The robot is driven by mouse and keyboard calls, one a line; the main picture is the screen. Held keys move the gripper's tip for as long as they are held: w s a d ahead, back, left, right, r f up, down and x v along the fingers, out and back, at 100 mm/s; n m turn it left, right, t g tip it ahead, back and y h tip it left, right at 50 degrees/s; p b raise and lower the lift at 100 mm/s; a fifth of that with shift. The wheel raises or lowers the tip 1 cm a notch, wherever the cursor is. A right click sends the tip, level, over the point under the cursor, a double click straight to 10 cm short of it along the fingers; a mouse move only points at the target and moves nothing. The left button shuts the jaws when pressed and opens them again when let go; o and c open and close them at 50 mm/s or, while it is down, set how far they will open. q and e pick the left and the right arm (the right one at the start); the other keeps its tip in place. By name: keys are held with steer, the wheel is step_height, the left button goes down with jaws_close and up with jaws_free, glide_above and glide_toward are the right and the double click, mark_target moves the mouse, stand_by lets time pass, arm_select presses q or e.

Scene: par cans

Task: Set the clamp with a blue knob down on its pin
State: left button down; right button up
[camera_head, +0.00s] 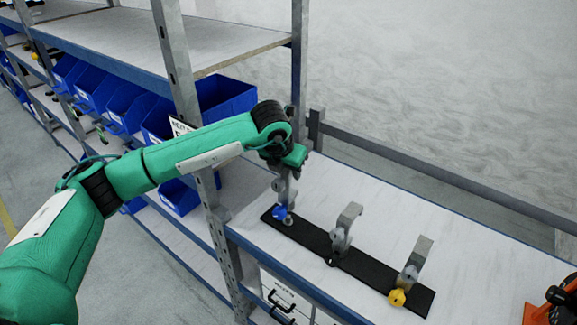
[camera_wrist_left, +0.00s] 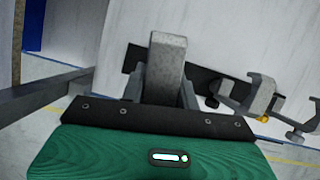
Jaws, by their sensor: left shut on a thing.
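The clamp with a blue knob (camera_head: 279,212) is at the left end of a black bar (camera_head: 308,235) on the bench. My left gripper (camera_head: 284,184) is above it, shut on its grey upper part. In the left wrist view the clamp's grey body (camera_wrist_left: 166,65) stands between the two fingers (camera_wrist_left: 166,92). A small pale round piece (camera_head: 288,220) shows just below the knob; I cannot tell whether it is the pin, or whether the clamp touches the bar. My right gripper is out of view.
A clamp with a black knob (camera_head: 345,227) stands mid-bar and one with a yellow knob (camera_head: 397,297) at its right end. A shelf upright (camera_head: 183,75) and blue bins (camera_head: 222,96) are to the left. A grey rail (camera_head: 430,180) runs behind.

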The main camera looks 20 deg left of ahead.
arm_select(q)
steer(key=shift+f, duration=0.45)
steer(key=shift+f+b, duration=0.4)
steer(key=shift+f, duration=0.65)
steer(key=shift+f+b, duration=0.45)
steer(key=shift+b, duration=0.2)
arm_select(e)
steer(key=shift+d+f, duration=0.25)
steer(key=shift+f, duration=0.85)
arm_select(q)
steer(key=shift+b, duration=0.4)
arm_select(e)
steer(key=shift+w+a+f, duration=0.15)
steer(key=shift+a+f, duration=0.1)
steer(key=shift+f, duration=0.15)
arm_select(q)
steer(key=shift+f, duration=0.1)
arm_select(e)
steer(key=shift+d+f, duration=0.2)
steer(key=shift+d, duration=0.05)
